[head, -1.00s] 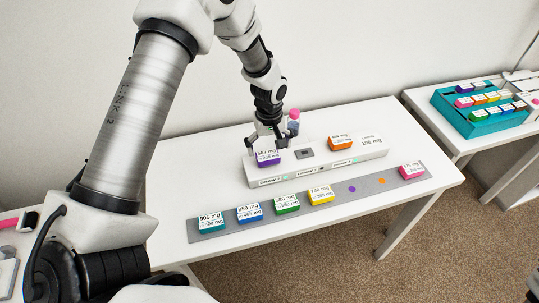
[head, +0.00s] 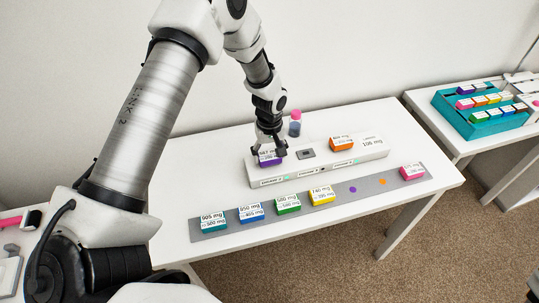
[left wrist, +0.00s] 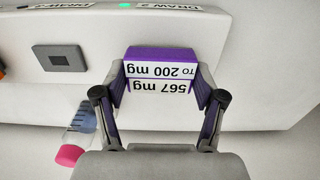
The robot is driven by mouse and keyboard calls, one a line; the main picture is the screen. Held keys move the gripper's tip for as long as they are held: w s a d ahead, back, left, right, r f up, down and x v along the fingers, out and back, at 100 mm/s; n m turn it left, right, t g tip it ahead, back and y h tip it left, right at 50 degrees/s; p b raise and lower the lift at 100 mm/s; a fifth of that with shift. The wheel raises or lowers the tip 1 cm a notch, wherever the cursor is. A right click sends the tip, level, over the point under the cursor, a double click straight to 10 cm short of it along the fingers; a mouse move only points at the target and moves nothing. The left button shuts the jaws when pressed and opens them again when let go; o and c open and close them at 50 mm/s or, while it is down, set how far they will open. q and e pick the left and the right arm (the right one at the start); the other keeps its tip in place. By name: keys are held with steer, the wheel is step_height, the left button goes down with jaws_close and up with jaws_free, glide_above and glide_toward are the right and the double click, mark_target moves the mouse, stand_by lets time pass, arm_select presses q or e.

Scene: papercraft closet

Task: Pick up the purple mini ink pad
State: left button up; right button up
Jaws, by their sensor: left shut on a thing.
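The purple mini ink pad (head: 270,161) has a white label reading 567 mg and sits at the left end of the long white scale bar (head: 330,169). My left gripper (head: 268,150) is over it, with a finger on each side. In the left wrist view the purple ink pad (left wrist: 160,68) lies between the fingertips of the left gripper (left wrist: 160,85), which is shut on it. The pad still appears to be on the bar; any gap below it cannot be told. My right gripper is not in view.
An orange pad (head: 341,144) sits farther right on the bar. A pink-capped bottle (head: 295,122) stands behind the bar. A teal tray (head: 484,126) is on another table.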

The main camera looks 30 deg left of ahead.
mark_target(270, 156)
arm_select(q)
steer(key=shift+r, duration=0.65)
step_height(270, 156, up, 2)
steer(key=shift+s+d+b, duration=0.1)
steer(key=shift+d+b, duration=0.05)
steer(key=shift+b, duration=0.5)
steer(key=s+d+r+b, duration=0.1)
steer(key=s+d+b, duration=0.2)
steer(key=s+d, duration=0.7)
steer(key=shift+s+r, duration=0.25)
steer(key=shift+s, duration=0.7)
